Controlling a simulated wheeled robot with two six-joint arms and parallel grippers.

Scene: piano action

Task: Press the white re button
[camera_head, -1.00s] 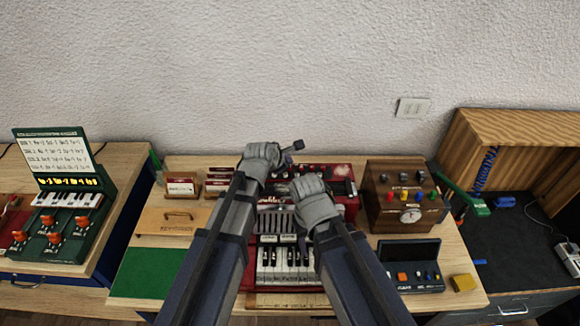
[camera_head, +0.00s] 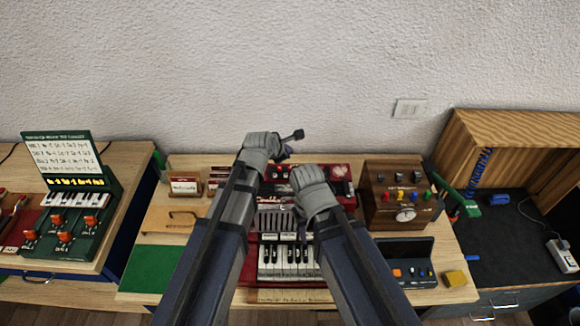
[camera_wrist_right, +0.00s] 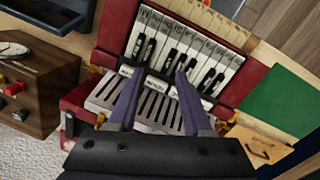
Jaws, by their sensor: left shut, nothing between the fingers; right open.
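The red keyboard instrument stands mid-table, its white and black keys (camera_head: 288,263) facing me in the head view. The keys also show in the right wrist view (camera_wrist_right: 200,50), with small labels too small to read, so I cannot tell which is re. My right gripper (camera_wrist_right: 160,75) is open and empty. Its two fingers point toward the keyboard from over the slatted grille, and any contact is unclear. In the head view its fingertips are hidden below the hand. My left gripper (camera_head: 293,136) is shut and empty above the back of the red instrument.
A wooden box with a dial and coloured knobs (camera_head: 400,205) stands right of the instrument. A dark button panel (camera_head: 408,270) and a yellow block (camera_head: 455,279) lie in front of it. A green mat (camera_head: 152,268) is at left. A green keyboard unit (camera_head: 75,215) stands farther left.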

